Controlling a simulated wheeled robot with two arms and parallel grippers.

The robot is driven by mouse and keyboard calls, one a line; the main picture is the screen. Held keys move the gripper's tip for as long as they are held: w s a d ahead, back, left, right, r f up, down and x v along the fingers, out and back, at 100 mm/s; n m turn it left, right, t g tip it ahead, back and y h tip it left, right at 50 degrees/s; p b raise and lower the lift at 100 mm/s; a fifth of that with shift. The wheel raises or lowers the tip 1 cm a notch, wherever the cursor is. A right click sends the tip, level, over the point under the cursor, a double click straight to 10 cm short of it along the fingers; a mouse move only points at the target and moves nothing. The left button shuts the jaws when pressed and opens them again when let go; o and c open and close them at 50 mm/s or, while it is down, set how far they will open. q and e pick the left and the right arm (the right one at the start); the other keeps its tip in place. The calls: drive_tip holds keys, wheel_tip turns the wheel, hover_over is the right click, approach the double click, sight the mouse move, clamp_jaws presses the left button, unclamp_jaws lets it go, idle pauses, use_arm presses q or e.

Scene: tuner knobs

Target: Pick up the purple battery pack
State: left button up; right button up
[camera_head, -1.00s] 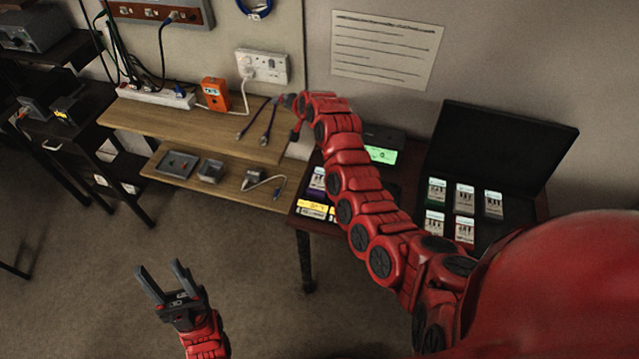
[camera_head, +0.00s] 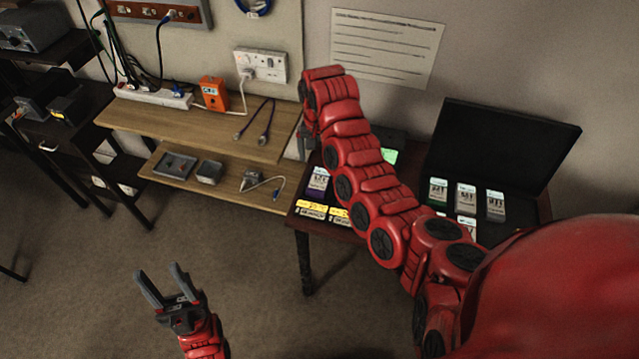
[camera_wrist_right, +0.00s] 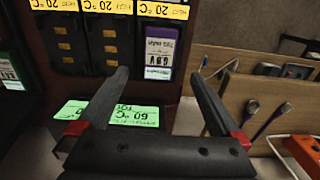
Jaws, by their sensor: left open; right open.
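The purple battery pack (camera_head: 318,181), pale with a purple end, stands on the dark table left of my right arm. My left gripper (camera_head: 158,270) is open and empty over the floor.
Beside the pack are black slots (camera_wrist_right: 104,40) with yellow labels. A black case (camera_head: 505,145) with several packs stands right. Wooden shelves (camera_head: 190,130) with cables stand left.

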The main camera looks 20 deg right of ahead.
sight(320, 180)
wheel_tip(320, 180, down, 4)
drive_tip(key=shift+r+p, duration=0.1)
drive_tip(key=shift+p, duration=0.55)
drive_tip(key=shift+f, duration=0.5)
drive_tip(key=shift+f+p, duration=0.4)
drive_tip(key=shift+w+d+f, duration=0.15)
drive_tip(key=shift+f, duration=2)
drive_tip(key=c, duration=1.5)
drive_tip(key=shift+r, duration=0.1)
